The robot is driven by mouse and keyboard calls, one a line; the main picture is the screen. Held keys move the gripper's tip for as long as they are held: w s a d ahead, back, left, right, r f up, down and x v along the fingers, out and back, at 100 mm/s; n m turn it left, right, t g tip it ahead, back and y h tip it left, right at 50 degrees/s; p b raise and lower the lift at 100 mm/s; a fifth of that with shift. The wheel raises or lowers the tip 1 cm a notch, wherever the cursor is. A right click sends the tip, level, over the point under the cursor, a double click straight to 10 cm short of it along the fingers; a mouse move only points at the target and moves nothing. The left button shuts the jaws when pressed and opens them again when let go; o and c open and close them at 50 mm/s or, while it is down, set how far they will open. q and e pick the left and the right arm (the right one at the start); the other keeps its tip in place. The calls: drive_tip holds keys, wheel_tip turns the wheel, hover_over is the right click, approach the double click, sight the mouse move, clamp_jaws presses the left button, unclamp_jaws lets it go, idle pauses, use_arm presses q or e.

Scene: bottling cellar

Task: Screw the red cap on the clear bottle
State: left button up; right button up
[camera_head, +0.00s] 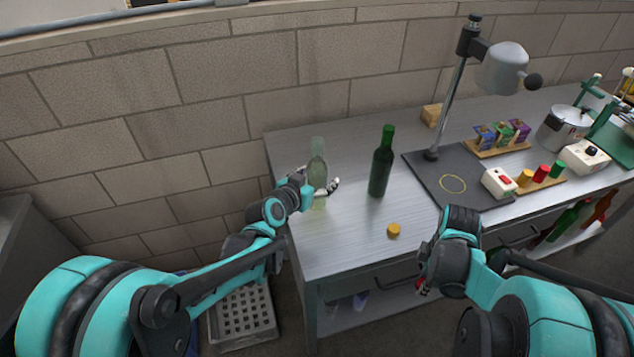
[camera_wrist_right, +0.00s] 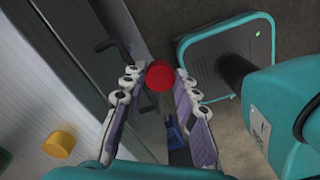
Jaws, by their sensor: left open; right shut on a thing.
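The clear bottle (camera_head: 318,172) stands upright at the left end of the metal workbench (camera_head: 345,255), with its top uncapped as far as I can tell. My left gripper (camera_head: 320,190) is open at the bottle's lower body, with a finger in front of it; I cannot tell whether it touches. My right gripper (camera_wrist_right: 160,82) is shut on the red cap (camera_wrist_right: 160,76), held between the fingertips. In the head view the right gripper (camera_head: 424,286) hangs beyond the bench's front edge, and only a speck of red shows there.
A green bottle (camera_head: 381,165) stands right of the clear one. A yellow cap (camera_head: 393,230) lies near the front edge. A lamp (camera_head: 503,68) stands on a dark mat (camera_head: 430,182). A button box (camera_head: 498,182) and a rack with coloured caps (camera_head: 541,185) are at the right.

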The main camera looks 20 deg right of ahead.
sight(315, 168)
use_arm(q)
clamp_jaws()
drive_tip(key=shift+r, duration=0.1)
